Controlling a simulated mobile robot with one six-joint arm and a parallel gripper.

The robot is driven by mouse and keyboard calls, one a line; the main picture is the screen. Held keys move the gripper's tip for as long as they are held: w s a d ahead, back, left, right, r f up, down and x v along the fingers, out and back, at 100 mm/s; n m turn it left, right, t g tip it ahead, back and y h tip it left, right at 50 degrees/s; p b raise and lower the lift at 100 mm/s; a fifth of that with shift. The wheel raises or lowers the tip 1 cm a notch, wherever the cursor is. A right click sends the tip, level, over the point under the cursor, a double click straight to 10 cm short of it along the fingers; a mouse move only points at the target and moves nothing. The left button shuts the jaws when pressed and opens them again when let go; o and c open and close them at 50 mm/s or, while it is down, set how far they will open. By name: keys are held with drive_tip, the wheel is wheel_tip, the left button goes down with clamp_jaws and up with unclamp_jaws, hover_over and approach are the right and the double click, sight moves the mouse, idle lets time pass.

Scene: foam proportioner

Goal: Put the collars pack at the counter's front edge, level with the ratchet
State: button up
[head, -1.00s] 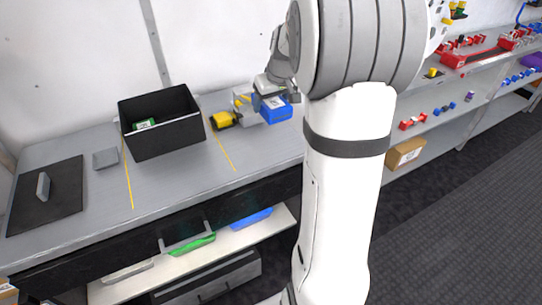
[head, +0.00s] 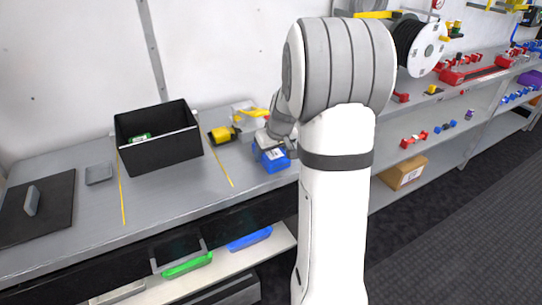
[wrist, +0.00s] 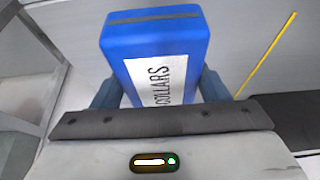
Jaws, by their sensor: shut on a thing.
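The collars pack is a blue box with a white label. It shows in the head view (head: 270,158) at the front part of the counter (head: 170,205), and in the wrist view (wrist: 155,40) its label reads COLLARS. My gripper (wrist: 158,90) is shut on the pack, one finger on each side; in the head view my gripper (head: 280,143) is partly hidden by my arm. I cannot tell whether the pack touches the counter. A yellow and black tool (head: 222,135), seemingly the ratchet, lies farther back and to the left of the pack.
A black open bin (head: 160,150) with a green item stands left of the tool. Yellow lines (head: 219,164) mark the counter. A white and yellow item (head: 246,113) sits behind the pack. Shelves with red and blue fittings lie right. My arm hides the counter's right part.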

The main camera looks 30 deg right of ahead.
drive_tip(key=shift+f, duration=0.75)
drive_tip(key=shift+f, duration=0.15)
drive_tip(key=o, duration=1.1)
